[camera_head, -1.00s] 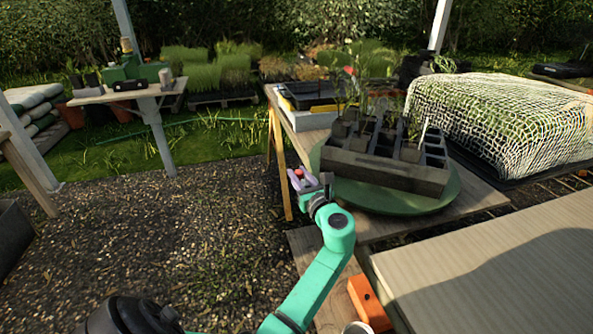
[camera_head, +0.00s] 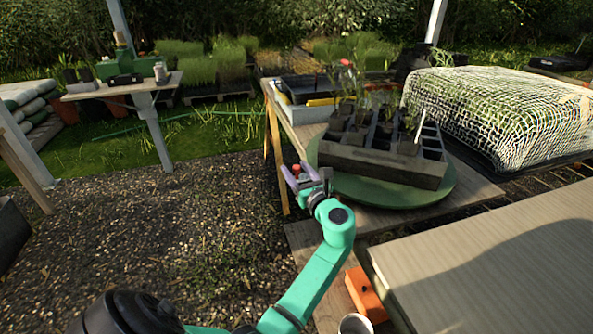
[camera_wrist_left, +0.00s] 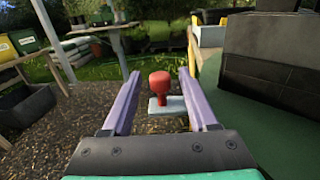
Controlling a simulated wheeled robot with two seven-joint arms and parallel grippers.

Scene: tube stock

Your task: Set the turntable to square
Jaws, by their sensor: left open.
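The turntable (camera_head: 440,197) is a round green disc on a wooden table. A dark, many-celled tray (camera_head: 380,167) with plants stands on it, its long front side slanting down to the right in the head view. A red knob (camera_head: 297,169) on a small pale plate sits at the disc's left edge. My left gripper (camera_head: 292,171) is open at that edge. In the left wrist view the knob (camera_wrist_left: 160,84) is between its two lilac fingers, with gaps on both sides. I cannot tell how deep it lies between them. My right gripper is not in view.
The wooden table (camera_head: 480,186) also holds a white box with black trays (camera_head: 300,100) behind. A net-covered bed (camera_head: 490,115) is at the right. A pale ribbed surface (camera_head: 480,260) fills the front right, beside an orange block (camera_head: 366,293). Gravel on the left is open.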

